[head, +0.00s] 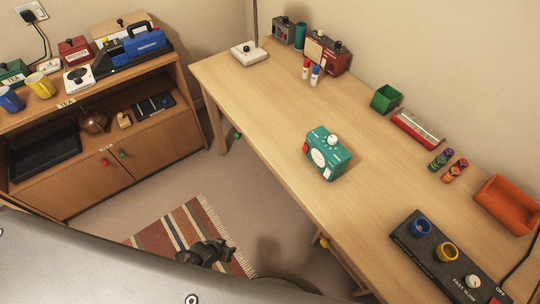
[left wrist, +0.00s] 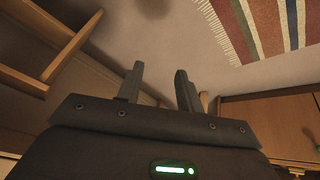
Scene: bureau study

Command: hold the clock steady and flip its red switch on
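A teal box-shaped clock (head: 328,153) stands on the wooden desk, with a white round dial on its front and a white knob on top. A small red patch shows at the left of its front, too small to make out as a switch or its position. My left gripper shows in the left wrist view (left wrist: 160,88) with its two fingers apart and nothing between them. In the head view a dark gripper (head: 207,252), which looks like my left one, is low over the rug, well away from the clock. My right gripper is not in view.
The desk (head: 275,110) is clear around the clock. A wooden cabinet (head: 75,190) stands left; a striped rug (head: 180,240) lies on the floor.

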